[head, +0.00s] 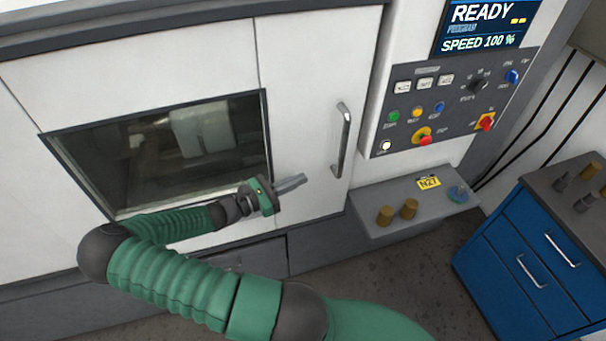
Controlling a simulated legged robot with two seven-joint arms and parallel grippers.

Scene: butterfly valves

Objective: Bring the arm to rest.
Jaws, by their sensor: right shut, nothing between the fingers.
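My right arm, green with dark joints, comes in from the bottom right and bends back at an elbow on the left. Its right gripper (303,178) is shut and empty, with its grey fingers pointing right. In the picture it overlaps the white machine door (305,80), just left of the door's vertical handle (343,140). I cannot tell how far it is from the door, but nothing shows between the fingers. My left gripper is not in view.
The door has a dark window (160,150). Right of it is a control panel (450,100) with buttons below a screen (485,25). A grey ledge (390,225) holds two brass cylinders (409,208). A blue drawer cabinet (520,270) stands at right; dark floor is open between.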

